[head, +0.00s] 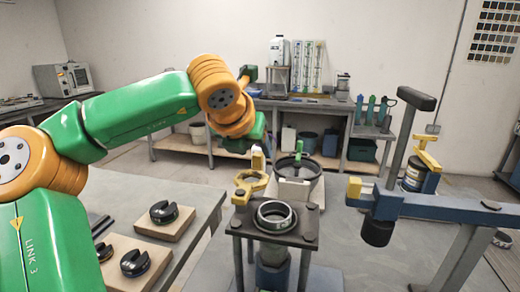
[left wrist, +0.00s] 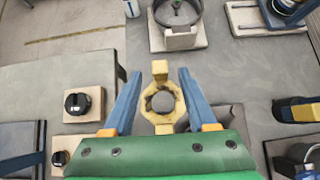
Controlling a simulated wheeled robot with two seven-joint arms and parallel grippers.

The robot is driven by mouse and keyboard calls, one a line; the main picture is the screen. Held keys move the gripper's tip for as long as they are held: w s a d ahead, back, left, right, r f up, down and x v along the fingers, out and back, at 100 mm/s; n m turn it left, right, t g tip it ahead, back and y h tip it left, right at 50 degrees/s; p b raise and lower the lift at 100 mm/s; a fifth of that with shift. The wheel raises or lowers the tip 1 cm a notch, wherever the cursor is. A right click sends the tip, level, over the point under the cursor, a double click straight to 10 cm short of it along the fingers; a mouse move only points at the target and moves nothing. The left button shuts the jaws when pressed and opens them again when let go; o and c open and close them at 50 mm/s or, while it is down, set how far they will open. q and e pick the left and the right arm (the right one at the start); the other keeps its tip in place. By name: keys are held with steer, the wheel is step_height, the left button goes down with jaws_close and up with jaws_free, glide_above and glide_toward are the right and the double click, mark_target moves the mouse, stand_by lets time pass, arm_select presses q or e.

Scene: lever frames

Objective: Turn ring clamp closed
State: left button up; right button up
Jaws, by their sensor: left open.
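A yellow ring clamp (head: 251,186) with an upright yellow tab stands beside a small dark-topped stand (head: 298,241) that bears a metal ring (head: 275,215). In the left wrist view, the clamp (left wrist: 148,114) lies between the two blue fingers of my left gripper (left wrist: 159,73), with clear gaps on both sides. My left gripper is open and holds nothing. In the head view its fingers are hard to make out under the green and orange arm. How far the fingers are above the clamp cannot be told. My right gripper does not show.
A blue lever fixture (head: 435,207) with a dark upright handle stands at the right. A round dark pan (head: 313,165) is behind the clamp. At the left, a table holds wooden blocks (head: 177,226) with black C-shaped parts. A workbench stands at the back.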

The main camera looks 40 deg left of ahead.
mark_target(257, 155)
arm_select(q)
steer(key=shift+x, duration=2)
steer(key=shift+s+r, duration=0.15)
jaws_close()
